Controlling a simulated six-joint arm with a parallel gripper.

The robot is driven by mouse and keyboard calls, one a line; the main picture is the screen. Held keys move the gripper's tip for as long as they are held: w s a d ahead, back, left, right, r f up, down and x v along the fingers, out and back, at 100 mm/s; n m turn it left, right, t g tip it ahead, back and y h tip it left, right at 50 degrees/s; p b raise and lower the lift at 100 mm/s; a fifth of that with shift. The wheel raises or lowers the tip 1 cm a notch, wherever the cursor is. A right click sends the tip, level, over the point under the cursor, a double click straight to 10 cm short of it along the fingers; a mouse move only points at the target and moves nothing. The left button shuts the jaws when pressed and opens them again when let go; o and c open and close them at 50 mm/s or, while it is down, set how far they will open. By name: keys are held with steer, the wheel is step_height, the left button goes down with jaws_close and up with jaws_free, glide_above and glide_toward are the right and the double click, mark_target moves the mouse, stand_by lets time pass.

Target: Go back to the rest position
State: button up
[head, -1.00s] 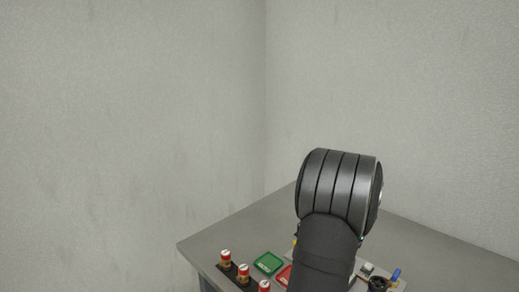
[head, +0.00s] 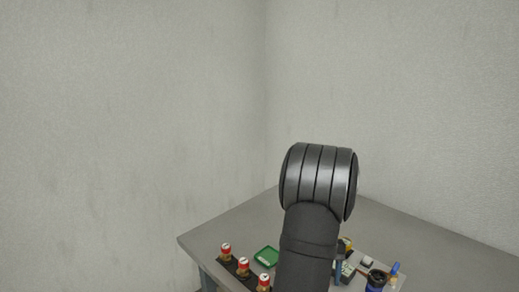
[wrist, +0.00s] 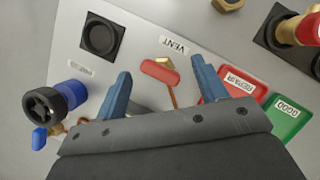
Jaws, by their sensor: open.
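My gripper (wrist: 161,67) is open in the wrist view, with its two blue fingers apart and nothing held between them. Below and between the fingers a red lever handle (wrist: 160,71) with a brass part shows by the VENT label (wrist: 174,44) on a light panel (wrist: 135,40). I cannot tell the exact height of the fingers above the panel. In the head view my own dark arm stands over the table (head: 225,232) and hides most of the gripper.
Red-topped fittings (head: 243,266) stand in a dark rack at the table's left. A green tray (head: 265,256) is beside them; a red REPAIR tray (wrist: 243,84) lies by it. A blue valve with a black handwheel (wrist: 43,105) is at the wrist view's left. The table's back is clear.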

steer(key=n, duration=0.2)
steer(key=n+h, duration=0.1)
steer(key=n, duration=0.1)
steer(key=shift+a+n+h, duration=0.15)
steer(key=shift+n+h, duration=0.15)
steer(key=n, duration=0.2)
steer(key=n+t+h, duration=0.1)
steer(key=n, duration=0.1)
steer(key=shift+s+n+h, duration=0.1)
steer(key=shift+n+h, duration=0.2)
stand_by(1.1)
